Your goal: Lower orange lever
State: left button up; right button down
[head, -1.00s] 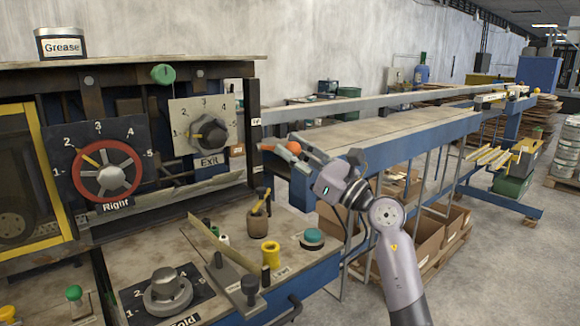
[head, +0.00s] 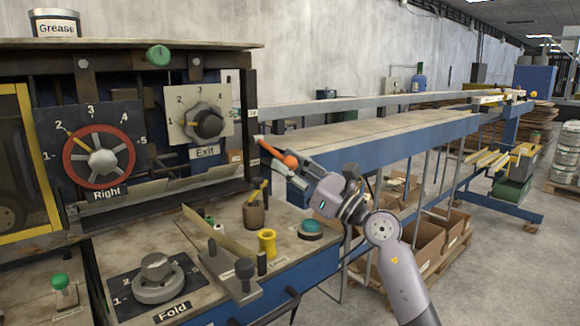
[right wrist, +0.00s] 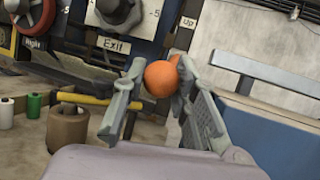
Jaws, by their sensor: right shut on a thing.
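The orange lever's round orange knob (head: 290,161) is at the right end of the machine, beyond the Exit dial. My right gripper (head: 283,160) reaches it from the lower right and is shut on it. In the right wrist view the orange knob (right wrist: 161,78) sits between the two grey fingers of my right gripper (right wrist: 160,85). The lever's shaft is mostly hidden by the knob and fingers. An "Up" label (right wrist: 188,22) shows above the knob. My left gripper is not in view.
The Exit dial (head: 207,122) and the red-rimmed Right dial (head: 99,156) are on the machine face. A brown pot (head: 253,214), a yellow spool (head: 267,242) and a teal button (head: 311,229) stand on the bench below the gripper. A long conveyor table (head: 400,132) runs behind.

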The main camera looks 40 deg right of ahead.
jog(key=shift+f, duration=0.15)
jog(key=c, duration=1.3)
grip_release()
jog(key=shift+w, duration=0.15)
jog(key=v, duration=1.2)
